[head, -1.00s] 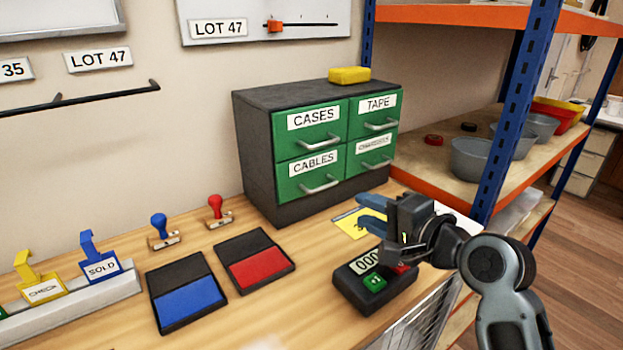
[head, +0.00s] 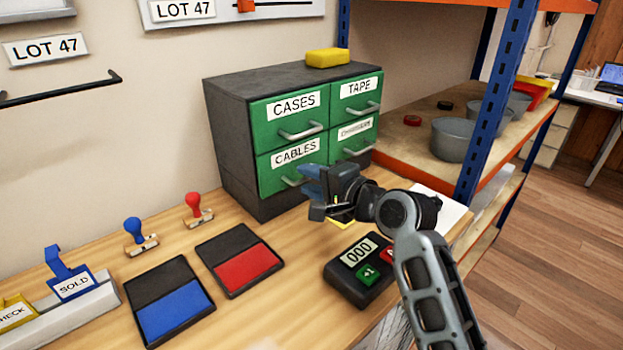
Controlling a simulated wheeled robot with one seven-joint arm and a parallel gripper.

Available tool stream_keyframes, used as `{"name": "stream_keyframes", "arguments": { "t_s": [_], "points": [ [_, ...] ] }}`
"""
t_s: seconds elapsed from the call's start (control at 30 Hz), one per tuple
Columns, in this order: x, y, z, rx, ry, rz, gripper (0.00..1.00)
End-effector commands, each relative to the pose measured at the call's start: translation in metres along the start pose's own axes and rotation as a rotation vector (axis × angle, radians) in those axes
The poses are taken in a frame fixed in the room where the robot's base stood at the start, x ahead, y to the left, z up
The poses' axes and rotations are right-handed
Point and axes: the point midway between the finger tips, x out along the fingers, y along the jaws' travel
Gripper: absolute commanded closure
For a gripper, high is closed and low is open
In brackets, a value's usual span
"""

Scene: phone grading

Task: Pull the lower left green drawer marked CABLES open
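The green CABLES drawer (head: 268,178) is the lower left one of the dark cabinet (head: 225,130) and sits flush with the front, closed. Its silver handle (head: 292,181) shows at the left end; my gripper hides the right end. My gripper (head: 309,180) is in front of the drawer's right part, its blue fingers pointing left at the handle. The fingers overlap in this view, so I cannot tell the gap between them or whether they touch the handle.
The CASES drawer (head: 290,122), TAPE drawer (head: 356,97) and lower right drawer (head: 354,141) are closed. A yellow block (head: 327,58) lies on top. A counter (head: 362,268), red pad (head: 246,267) and blue pad (head: 176,309) lie in front. A blue shelf post (head: 497,100) stands right.

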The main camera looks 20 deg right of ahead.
Motion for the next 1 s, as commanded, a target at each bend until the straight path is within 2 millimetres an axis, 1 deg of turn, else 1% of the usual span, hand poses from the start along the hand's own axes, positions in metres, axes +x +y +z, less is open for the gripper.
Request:
{"name": "stream_keyframes", "arguments": {
  "t_s": [0.27, 0.6, 1.0],
  "points": [
    [0.0013, 0.0001, 0.0, 0.0, 0.0, 0.0, 0.67],
    [0.001, 0.0003, -0.0001, 0.0, 0.0, 0.0, 0.99],
    [0.001, 0.0006, -0.0001, 0.0, 0.0, 0.001, 1.0]
  ]
}}
